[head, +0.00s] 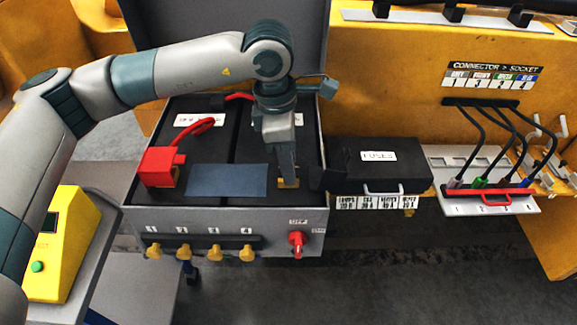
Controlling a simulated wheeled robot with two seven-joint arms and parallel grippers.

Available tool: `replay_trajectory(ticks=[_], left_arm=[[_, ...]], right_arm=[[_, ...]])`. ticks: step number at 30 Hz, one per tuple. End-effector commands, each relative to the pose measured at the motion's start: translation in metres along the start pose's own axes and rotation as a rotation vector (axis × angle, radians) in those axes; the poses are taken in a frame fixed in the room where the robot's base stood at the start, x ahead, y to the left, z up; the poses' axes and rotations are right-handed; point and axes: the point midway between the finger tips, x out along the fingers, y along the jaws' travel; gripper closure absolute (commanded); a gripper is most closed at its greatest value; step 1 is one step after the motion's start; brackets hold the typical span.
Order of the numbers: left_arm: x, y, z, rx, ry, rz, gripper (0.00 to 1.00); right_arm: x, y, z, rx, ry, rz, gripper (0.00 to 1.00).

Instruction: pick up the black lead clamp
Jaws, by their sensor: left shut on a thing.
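The black lead clamp (326,179) is a dark block at the right end of the battery top, hard to tell from the black surface around it. My left gripper (288,177) points straight down at the clamp's left side, just over a small brass-coloured piece (289,184). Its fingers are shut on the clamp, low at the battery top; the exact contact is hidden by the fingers. My right gripper is not in view.
A red clamp (158,168) with a red lead sits at the battery's left. The grey battery box (225,218) has yellow knobs and a red switch (296,240) in front. A black fuse box (385,181) stands close right, then a connector panel (455,160) with several leads. A yellow device (62,245) stands front left.

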Motion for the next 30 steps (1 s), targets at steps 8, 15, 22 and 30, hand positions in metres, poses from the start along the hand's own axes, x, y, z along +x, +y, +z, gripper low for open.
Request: replay_trajectory(ticks=[8,15,22,30], left_arm=[[-0.012,0.001,0.002,0.000,-0.001,0.003,0.92],[-0.042,-0.007,0.015,0.006,-0.001,0.003,0.92],[-0.065,-0.037,0.053,0.006,-0.001,0.004,0.92],[-0.089,-0.066,0.089,0.001,0.000,0.002,0.92]], right_arm=[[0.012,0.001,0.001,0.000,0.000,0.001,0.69],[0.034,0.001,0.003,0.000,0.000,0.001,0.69],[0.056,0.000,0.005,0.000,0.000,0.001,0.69],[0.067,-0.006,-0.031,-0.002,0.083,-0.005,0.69]])
